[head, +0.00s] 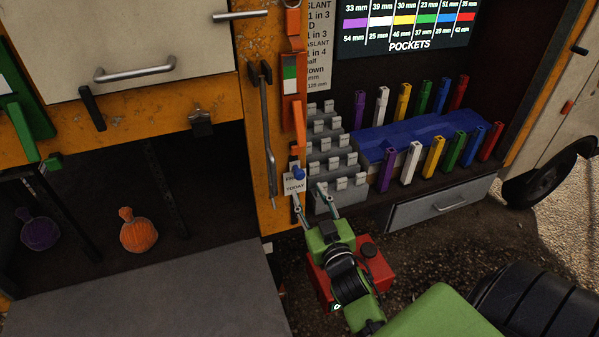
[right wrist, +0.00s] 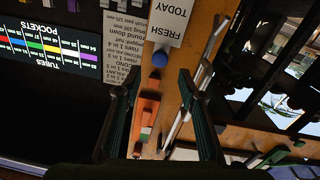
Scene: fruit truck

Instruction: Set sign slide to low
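A white sign reading TODAY (head: 294,187) sits on the orange post, with a blue knob (head: 299,173) at its upper right. A dark vertical slot (head: 295,206) shows below the sign. My right gripper (head: 311,203) is open just below and right of the sign, its fingers pointing toward the post. In the right wrist view, which is upside down, the sign (right wrist: 169,20) reads FRESH TODAY. The blue knob (right wrist: 158,59) appears between and beyond the open fingers (right wrist: 157,92), with nothing held. My left gripper is not in view.
A metal rod (head: 269,135) and an orange holder (head: 292,95) hang on the post above. A grey stepped rack (head: 330,150) and several colored tubes (head: 413,160) stand to the right. A red box (head: 378,262) is below my right gripper.

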